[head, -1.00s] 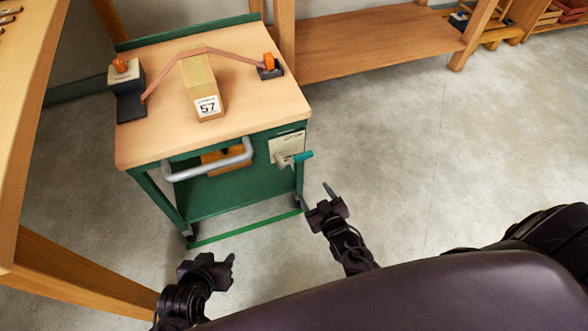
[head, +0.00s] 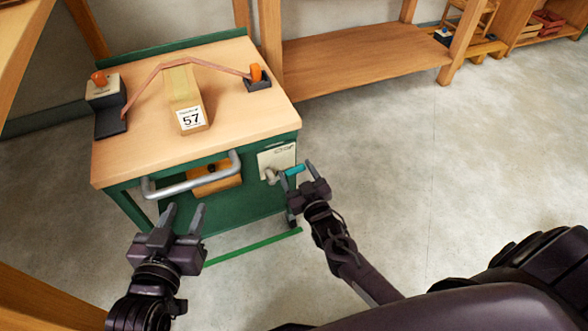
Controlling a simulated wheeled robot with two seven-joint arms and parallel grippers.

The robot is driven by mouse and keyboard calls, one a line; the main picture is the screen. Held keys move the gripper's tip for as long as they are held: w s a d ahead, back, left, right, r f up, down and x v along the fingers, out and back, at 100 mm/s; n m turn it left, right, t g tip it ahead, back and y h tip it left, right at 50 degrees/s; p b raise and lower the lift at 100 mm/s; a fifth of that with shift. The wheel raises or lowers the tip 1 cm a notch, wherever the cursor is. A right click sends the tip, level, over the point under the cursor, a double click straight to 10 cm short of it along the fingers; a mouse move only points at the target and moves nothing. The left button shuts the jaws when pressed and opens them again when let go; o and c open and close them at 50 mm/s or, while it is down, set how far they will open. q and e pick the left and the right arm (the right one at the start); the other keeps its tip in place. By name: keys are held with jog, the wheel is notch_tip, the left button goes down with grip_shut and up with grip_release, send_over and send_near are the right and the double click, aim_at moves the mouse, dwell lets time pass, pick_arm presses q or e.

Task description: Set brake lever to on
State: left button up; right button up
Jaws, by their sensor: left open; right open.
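The brake lever (head: 293,170) has a teal grip and a grey pivot. It sits on a pale plate (head: 277,160) on the right of the green cart's front. The writing on the plate is too small to read. My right gripper (head: 297,173) is open, its fingers at the lever's grip; I cannot tell whether they touch it. My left gripper (head: 185,215) is open and empty, just in front of the cart and below its grey handle (head: 192,178).
The cart's wooden top (head: 225,85) carries a block labelled 57 (head: 185,97), tied down by a strap between two dark fittings. A green line (head: 253,246) runs on the floor. A wooden shelf (head: 360,57) stands behind. The floor to the right is clear.

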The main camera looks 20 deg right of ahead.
pick_arm(q)
jog(key=shift+w+r+t+h, duration=0.2)
jog(key=shift+r+t, duration=0.25)
jog(key=shift+r, duration=0.35)
jog(key=shift+w+r+t+h, duration=0.15)
jog(key=shift+r+t, duration=0.25)
jog(key=shift+r, duration=0.45)
jog(key=shift+w+r+t+h, duration=0.1)
jog(key=shift+w+r+t, duration=0.1)
jog(key=shift+r+t, duration=0.45)
pick_arm(e)
jog(key=shift+w, duration=1.1)
pick_arm(q)
jog(key=shift+r, duration=0.15)
